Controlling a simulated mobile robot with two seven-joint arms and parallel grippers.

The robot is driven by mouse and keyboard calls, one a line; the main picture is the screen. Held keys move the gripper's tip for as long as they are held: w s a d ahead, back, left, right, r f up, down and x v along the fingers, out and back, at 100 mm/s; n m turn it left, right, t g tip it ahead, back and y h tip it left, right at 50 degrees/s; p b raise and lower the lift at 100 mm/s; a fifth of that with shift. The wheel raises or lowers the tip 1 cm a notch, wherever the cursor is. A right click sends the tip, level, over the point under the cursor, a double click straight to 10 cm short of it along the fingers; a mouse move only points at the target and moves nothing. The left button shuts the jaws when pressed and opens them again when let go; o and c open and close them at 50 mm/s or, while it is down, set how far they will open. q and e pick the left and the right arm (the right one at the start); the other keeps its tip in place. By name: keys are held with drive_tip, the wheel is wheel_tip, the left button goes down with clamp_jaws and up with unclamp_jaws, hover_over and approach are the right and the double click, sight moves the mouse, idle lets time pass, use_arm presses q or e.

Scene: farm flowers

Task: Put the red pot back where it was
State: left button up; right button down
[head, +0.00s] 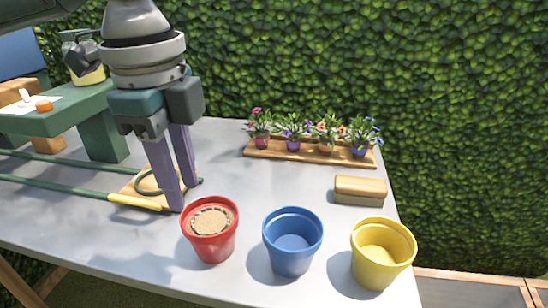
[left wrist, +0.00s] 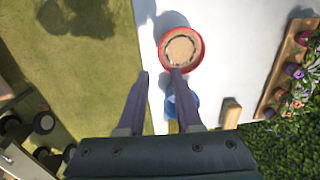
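The red pot (head: 214,245) stands upright on the grey table, with a light brown round fill inside it. It also shows in the left wrist view (left wrist: 195,67). My left gripper (head: 185,197) points down, open and empty, just behind and left of the red pot in the head view. In the left wrist view my left gripper (left wrist: 159,75) has its fingers apart, and one fingertip overlaps the pot's rim. I cannot tell whether it touches. My right gripper is in neither view.
An empty blue pot (head: 291,255) and an empty yellow pot (head: 370,278) stand to the right. Behind are a brown block (head: 360,190) and a wooden tray (head: 260,152) of several flowers. A yellow-handled tool (head: 135,201) lies left. A green bench (head: 104,140) stands at back left.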

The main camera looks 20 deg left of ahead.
use_arm(q)
drive_tip(key=s+d+f+n+t+h, duration=0.1)
drive_tip(key=s+d+f+n+h, duration=0.1)
drive_tip(key=s+d, duration=0.3)
drive_tip(key=s+d+f+n+t+h, duration=0.1)
drive_tip(key=s+d+f+n, duration=0.15)
drive_tip(key=d, duration=0.45)
drive_tip(key=s+a+f+n+y, duration=0.2)
drive_tip(key=s+a+n, duration=0.5)
drive_tip(key=s+n, duration=0.1)
drive_tip(key=shift+s+f+n+t+y, duration=0.3)
drive_tip(key=shift+s+n+t, duration=0.1)
drive_tip(key=shift+n, duration=0.15)
wheel_tip(320, 180, up, 51)
drive_tip(key=p, duration=5)
drive_tip(key=shift+f+p, duration=0.2)
drive_tip(key=shift+p, duration=0.2)
drive_tip(key=shift+w, duration=0.1)
